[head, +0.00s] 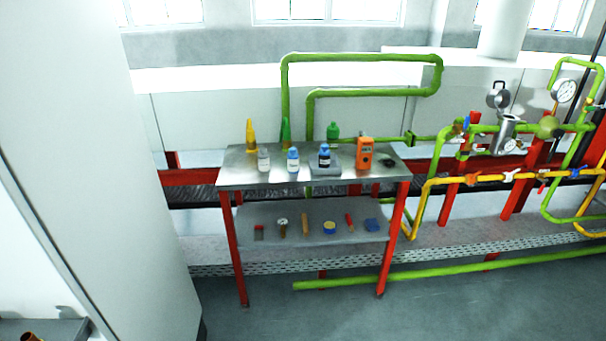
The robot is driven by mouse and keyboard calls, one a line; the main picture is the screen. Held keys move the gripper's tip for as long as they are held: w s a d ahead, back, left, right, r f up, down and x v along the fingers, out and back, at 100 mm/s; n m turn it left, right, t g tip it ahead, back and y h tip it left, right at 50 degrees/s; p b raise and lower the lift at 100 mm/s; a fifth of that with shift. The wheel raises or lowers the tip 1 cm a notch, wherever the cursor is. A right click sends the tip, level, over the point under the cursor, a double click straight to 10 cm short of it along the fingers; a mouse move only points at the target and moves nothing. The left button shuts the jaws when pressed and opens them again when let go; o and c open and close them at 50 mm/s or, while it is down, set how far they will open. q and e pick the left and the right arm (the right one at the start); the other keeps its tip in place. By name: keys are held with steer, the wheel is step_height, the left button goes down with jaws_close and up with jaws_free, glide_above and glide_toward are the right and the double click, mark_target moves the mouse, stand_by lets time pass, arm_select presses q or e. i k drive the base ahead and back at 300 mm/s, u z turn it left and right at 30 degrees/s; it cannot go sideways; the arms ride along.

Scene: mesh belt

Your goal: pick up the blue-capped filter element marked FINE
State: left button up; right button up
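A small table with a grey metal top (235,174) and red legs stands ahead, some way off. On it stands a bottle-like element with a blue cap (293,160) and a pale label. To its left stands a similar one with a grey-white top (263,160). To its right a similar one with a dark top (324,156) stands on or behind a small grey pad (326,170). The markings are too small to read, so I cannot tell which is marked FINE. All are upright and apart. Neither of my grippers is in view.
Beside the elements stand an orange meter (365,153), a yellow bottle (250,134) and green bottles (333,131). Several small tools lie on the lower shelf (265,212). Green pipes (365,57) rise behind. A large pale panel (85,150) blocks the left. The floor (450,310) in front is clear.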

mark_target(293, 167)
steer(key=u, duration=0.4)
steer(key=i, duration=1.05)
steer(key=z, duration=0.4)
